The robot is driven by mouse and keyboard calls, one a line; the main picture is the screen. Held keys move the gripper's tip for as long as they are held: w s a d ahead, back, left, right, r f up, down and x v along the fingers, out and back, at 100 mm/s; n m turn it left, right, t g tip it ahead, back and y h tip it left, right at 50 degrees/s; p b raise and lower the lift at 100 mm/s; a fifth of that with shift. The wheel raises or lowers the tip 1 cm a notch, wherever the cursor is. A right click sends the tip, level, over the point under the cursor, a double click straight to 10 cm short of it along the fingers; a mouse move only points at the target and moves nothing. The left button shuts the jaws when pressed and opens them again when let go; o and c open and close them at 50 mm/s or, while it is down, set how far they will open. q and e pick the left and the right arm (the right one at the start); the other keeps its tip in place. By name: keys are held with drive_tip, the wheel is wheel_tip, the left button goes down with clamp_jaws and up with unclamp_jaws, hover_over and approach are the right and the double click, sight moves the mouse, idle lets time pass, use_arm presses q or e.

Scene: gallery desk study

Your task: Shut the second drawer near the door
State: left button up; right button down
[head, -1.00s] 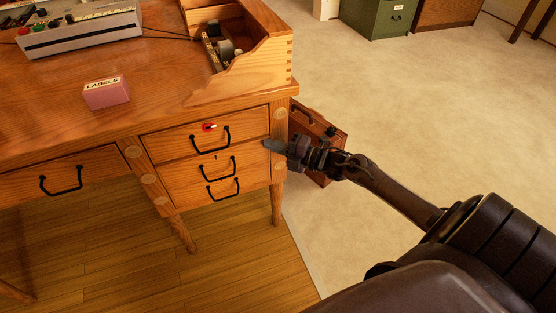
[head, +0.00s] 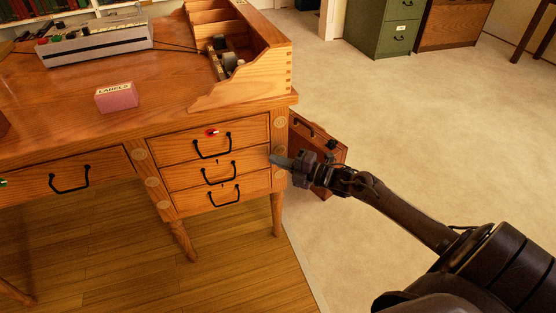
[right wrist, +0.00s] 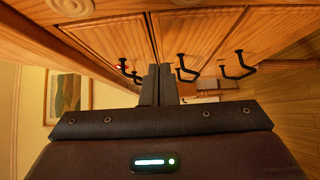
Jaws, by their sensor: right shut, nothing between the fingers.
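The desk's right pedestal has a stack of three wooden drawers with black handles. The second drawer (head: 245,165), in the middle, looks flush or nearly flush with its neighbours; a small gap cannot be ruled out. Its handle (head: 219,173) also shows in the right wrist view (right wrist: 186,70). The top drawer (head: 165,150) has a red tag at its lock. My right gripper (head: 277,159) is shut and empty, its tip by the desk's right front post, beside the second drawer's right edge. Whether it touches is unclear. In the right wrist view its fingers (right wrist: 156,83) point at the drawer fronts. My left gripper is out of view.
A pink labels box (head: 117,99) and a grey machine (head: 95,42) stand on the desk top. A reddish-brown wooden piece (head: 325,150) stands behind my right gripper. A green cabinet (head: 385,25) is at the back. Pale floor at the right is open.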

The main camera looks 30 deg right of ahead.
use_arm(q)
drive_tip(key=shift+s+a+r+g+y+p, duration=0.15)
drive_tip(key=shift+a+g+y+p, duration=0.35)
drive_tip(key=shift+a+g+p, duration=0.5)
use_arm(e)
drive_tip(key=v, duration=0.9)
drive_tip(key=shift+f, duration=0.15)
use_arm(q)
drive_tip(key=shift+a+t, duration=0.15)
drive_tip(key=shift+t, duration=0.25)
use_arm(e)
drive_tip(key=shift+d, duration=0.15)
